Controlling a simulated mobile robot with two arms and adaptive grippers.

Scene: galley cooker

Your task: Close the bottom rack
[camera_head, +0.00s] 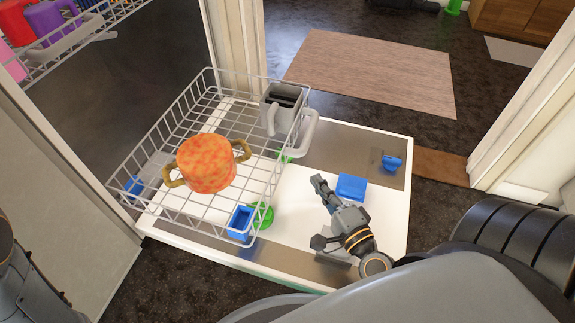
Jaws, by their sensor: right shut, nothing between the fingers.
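The bottom rack (262,170), a grey wire basket, stands pulled out over the lowered white door (385,232). An orange pot (208,165) with two brownish handles sits in it. A grey holder (282,105) is at its far right corner. My right gripper (318,183) is shut and empty, over the door to the right of the rack and apart from its right side. My left gripper is not in view.
The upper rack (75,38) at top left holds purple and red items. Blue and green fittings, including a blue box (351,187), are on the door. A mat (375,70) lies on the dark floor beyond. Door frames stand at both sides.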

